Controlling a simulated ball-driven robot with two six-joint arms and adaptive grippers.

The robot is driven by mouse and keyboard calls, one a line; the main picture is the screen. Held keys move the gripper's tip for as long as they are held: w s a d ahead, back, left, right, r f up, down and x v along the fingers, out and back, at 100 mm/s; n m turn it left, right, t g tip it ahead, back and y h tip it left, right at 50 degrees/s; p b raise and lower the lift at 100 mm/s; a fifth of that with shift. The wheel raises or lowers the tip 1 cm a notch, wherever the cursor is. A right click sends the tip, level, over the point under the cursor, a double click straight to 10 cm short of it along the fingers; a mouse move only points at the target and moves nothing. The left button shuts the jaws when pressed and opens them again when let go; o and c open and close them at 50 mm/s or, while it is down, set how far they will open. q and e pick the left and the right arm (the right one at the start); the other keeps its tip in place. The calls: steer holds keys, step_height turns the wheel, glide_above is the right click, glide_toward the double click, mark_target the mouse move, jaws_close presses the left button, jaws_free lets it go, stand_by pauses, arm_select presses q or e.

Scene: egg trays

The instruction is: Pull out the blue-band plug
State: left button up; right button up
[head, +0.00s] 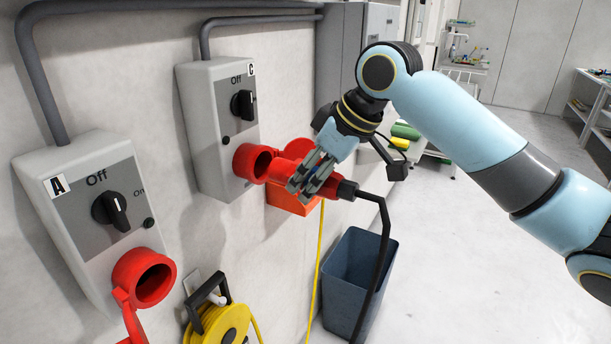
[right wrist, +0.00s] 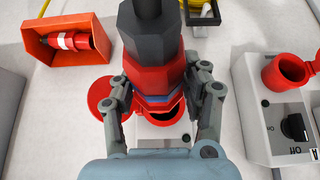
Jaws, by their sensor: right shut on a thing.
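The plug (head: 346,188) is red with a black cable end. Its blue band (right wrist: 166,104) shows low on it in the right wrist view. My right gripper (head: 314,178) is shut around the plug's body, one finger on each side. Part of the socket's dark mouth shows beside the plug, but I cannot tell whether the tip is fully clear. My left gripper is not in view.
Switch box A (head: 70,225) has an empty red socket (head: 118,270) with its lid hanging. An orange bin (right wrist: 40,47) on the wall holds another red plug with a white band (right wrist: 72,42).

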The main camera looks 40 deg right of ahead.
mark_target(341, 181)
steer(key=shift+s+d, duration=0.3)
steer(key=shift+s, duration=0.45)
steer(key=shift+s+d, duration=0.25)
steer(key=shift+s, duration=0.45)
steer(key=shift+s+d, duration=0.3)
steer(key=shift+s, duration=0.45)
